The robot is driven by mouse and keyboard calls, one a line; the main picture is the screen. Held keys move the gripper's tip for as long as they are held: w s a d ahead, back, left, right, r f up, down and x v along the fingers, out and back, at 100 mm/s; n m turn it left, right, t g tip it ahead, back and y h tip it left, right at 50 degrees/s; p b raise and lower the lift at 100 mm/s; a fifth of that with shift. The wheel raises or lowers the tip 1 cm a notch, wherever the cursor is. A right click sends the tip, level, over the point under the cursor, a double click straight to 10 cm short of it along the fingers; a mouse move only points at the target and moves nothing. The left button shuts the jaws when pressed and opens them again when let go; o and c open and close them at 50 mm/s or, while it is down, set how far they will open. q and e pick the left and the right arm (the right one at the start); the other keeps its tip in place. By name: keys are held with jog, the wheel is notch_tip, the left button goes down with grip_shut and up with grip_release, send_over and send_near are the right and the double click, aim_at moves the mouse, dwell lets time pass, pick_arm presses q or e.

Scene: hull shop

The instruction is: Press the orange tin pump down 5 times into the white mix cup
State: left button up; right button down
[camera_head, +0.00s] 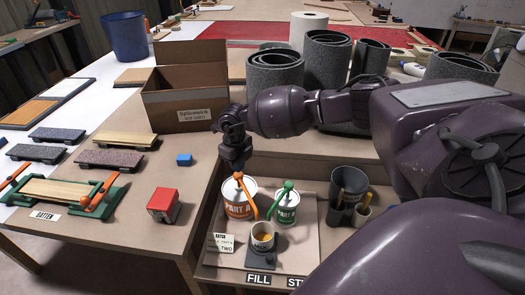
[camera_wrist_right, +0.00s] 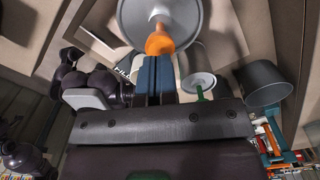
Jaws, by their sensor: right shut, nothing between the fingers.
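The orange-labelled PART A tin (camera_head: 238,211) stands at the left of a board, with its orange pump (camera_head: 246,190) on top. The pump's spout bends right toward the mix cup (camera_head: 263,231), a pale cup with some amber stuff inside, on a dark stand. My right gripper (camera_head: 237,168) is shut and empty, pointing down directly over the orange pump head. In the right wrist view, the shut fingertips (camera_wrist_right: 156,62) are right at the orange pump (camera_wrist_right: 159,42); I cannot tell whether they touch.
A green-labelled tin (camera_head: 287,213) with a green pump stands close right of the orange one. Dark holders with sticks (camera_head: 348,190) stand further right. A card reading TWO (camera_head: 221,243) lies left of the cup. A cardboard box (camera_head: 186,105) and grey rolls (camera_head: 326,65) stand behind.

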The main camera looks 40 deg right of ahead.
jog(key=shift+f+b, duration=0.3)
jog(key=shift+f, duration=1.45)
jog(key=shift+r, duration=0.45)
jog(key=shift+r+p, duration=0.8)
jog(key=shift+r, duration=0.65)
jog(key=shift+f, duration=0.15)
jog(key=shift+f, duration=0.2)
